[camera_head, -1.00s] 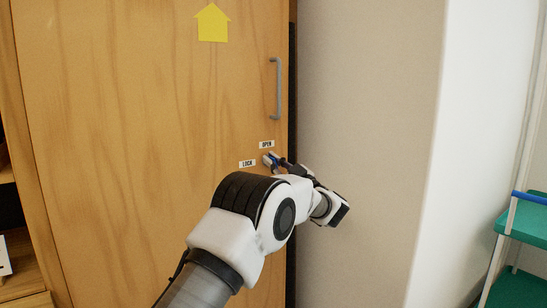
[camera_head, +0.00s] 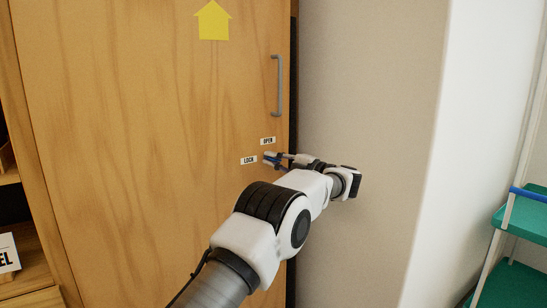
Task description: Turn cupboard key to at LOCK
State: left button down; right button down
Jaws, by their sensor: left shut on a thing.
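The wooden cupboard door (camera_head: 140,150) fills the left and middle of the head view. Near its right edge are two small labels, OPEN (camera_head: 268,141) above and LOCK (camera_head: 249,160) below and to the left. My left gripper (camera_head: 273,159) is at the key place just right of the LOCK label. It is shut on the blue key (camera_head: 269,158), of which only a little shows between the fingers. The key looks turned toward the LOCK label, but its exact angle is too small to tell. My right gripper is out of view.
A grey vertical handle (camera_head: 277,86) stands above the labels. A yellow paper arrow (camera_head: 213,20) is on the door. A pale wall (camera_head: 375,100) is right of the cupboard. A green-shelved cart (camera_head: 520,222) stands at the right edge. Open shelves (camera_head: 25,262) are at the left.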

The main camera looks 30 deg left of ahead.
pick_arm(q)
jog(key=shift+n+h, duration=0.5)
jog(key=shift+n, duration=0.7)
jog(key=shift+f, duration=0.1)
jog(key=c, duration=1.3)
grip_release()
jog(key=d, duration=1.2)
